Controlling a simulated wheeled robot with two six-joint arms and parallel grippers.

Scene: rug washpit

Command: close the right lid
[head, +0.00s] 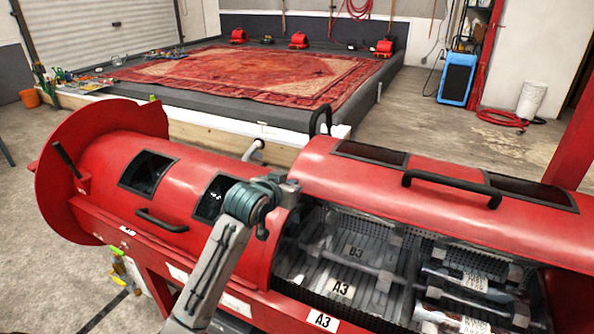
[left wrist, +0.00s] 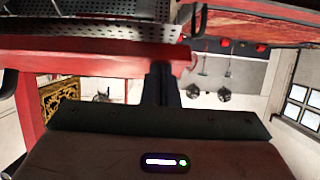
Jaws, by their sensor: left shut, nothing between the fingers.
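The right lid (head: 385,198) is a red curved cover with two dark windows and a black handle (head: 452,186). In the head view it stands raised at the back of the machine's right half. The compartment under it is open, showing a perforated metal basket (head: 330,262) with slots tagged A3 and B3. My left gripper (head: 292,188) is shut and empty, by the lid's left end; whether it touches the lid I cannot tell. In the left wrist view its dark fingers (left wrist: 160,85) are together, below a red edge. My right gripper is out of view.
The left lid (head: 110,165) of the red machine is closed, with its own black handle (head: 160,222). Shiny cylinders (head: 470,280) lie in the basket's right part. A rug (head: 240,75) lies on a platform behind.

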